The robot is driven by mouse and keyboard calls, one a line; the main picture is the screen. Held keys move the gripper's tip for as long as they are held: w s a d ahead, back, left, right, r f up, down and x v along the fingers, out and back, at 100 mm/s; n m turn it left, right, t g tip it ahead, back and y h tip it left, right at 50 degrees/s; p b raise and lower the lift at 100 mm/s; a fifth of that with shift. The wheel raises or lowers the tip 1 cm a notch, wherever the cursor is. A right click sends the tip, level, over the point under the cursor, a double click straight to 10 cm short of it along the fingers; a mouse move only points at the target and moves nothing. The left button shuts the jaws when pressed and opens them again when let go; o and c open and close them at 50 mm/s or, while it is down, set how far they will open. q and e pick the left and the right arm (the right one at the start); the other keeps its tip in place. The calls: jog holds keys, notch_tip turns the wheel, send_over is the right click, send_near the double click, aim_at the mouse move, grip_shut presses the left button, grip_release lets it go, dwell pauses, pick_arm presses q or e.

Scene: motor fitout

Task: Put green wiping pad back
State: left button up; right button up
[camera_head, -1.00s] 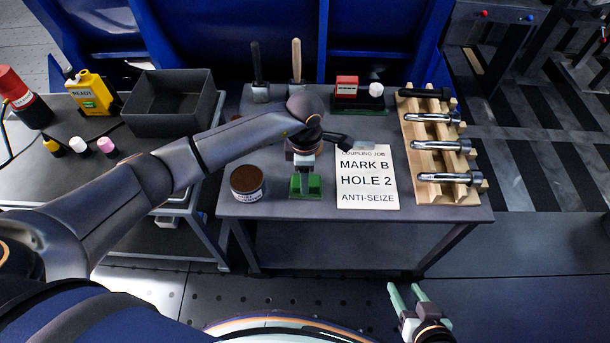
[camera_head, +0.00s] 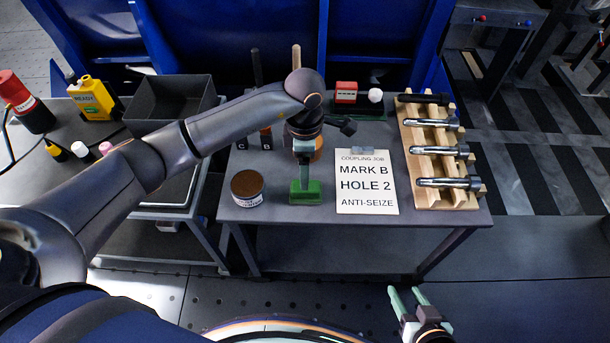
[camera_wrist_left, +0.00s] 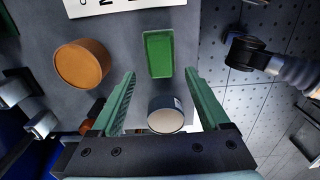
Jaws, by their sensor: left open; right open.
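The green wiping pad (camera_head: 312,198) is a small block near the front of the table, just left of the white sign. It shows in the left wrist view (camera_wrist_left: 159,53), lying flat beyond the fingertips and in line with the gap between them. My left gripper (camera_head: 306,172) is over the pad in the head view. In the left wrist view its fingers (camera_wrist_left: 158,80) are spread apart with nothing between the tips. Its fingers overlap the pad in the head view, so contact there is hard to judge. My right gripper (camera_head: 406,292) is open and empty, in front of the table.
A brown-topped tin (camera_head: 247,188) stands left of the pad. An orange round item (camera_wrist_left: 82,63) lies behind it. The sign (camera_head: 366,190) lies to the right, then a wooden rack (camera_head: 440,110) of bolts. A black bin (camera_head: 170,105) stands on the left table.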

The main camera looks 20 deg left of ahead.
pick_arm(q)
notch_tip(320, 180, up, 5)
jog(key=s+d+r+n+g+h, duration=0.1)
jog(key=s+d+g+h, duration=0.1)
jog(key=s+d+h, duration=0.55)
jog(key=s+d+r+n+g+h, duration=0.1)
jog(key=s+d+n+h, duration=0.2)
jog(key=d, duration=0.8)
jog(key=d+r+n+t+h, duration=0.3)
jog(key=r+n+h, duration=0.2)
jog(key=r+h, duration=0.25)
jog(key=w+a+f+n+t+y, duration=0.35)
jog(key=a+n+t, duration=0.4)
jog(key=n, duration=0.65)
jog(key=w+a+f+n+t+y, duration=0.35)
jog(key=a+n+t+y, duration=0.2)
jog(key=n+t, duration=0.6)
jog(key=s+a+f+n+g+y, duration=0.3)
jog(key=s+a+f+n+g, duration=0.1)
jog(key=s+f+n, duration=0.3)
jog(key=s+a+f+n+g+y, duration=0.2)
jog(key=s+a+f+n+g, duration=0.2)
jog(key=f, duration=0.7)
jog(key=s+n+g, duration=0.2)
jog(key=shift+s+f+n+y, duration=0.35)
jog(key=shift+f+y, duration=0.05)
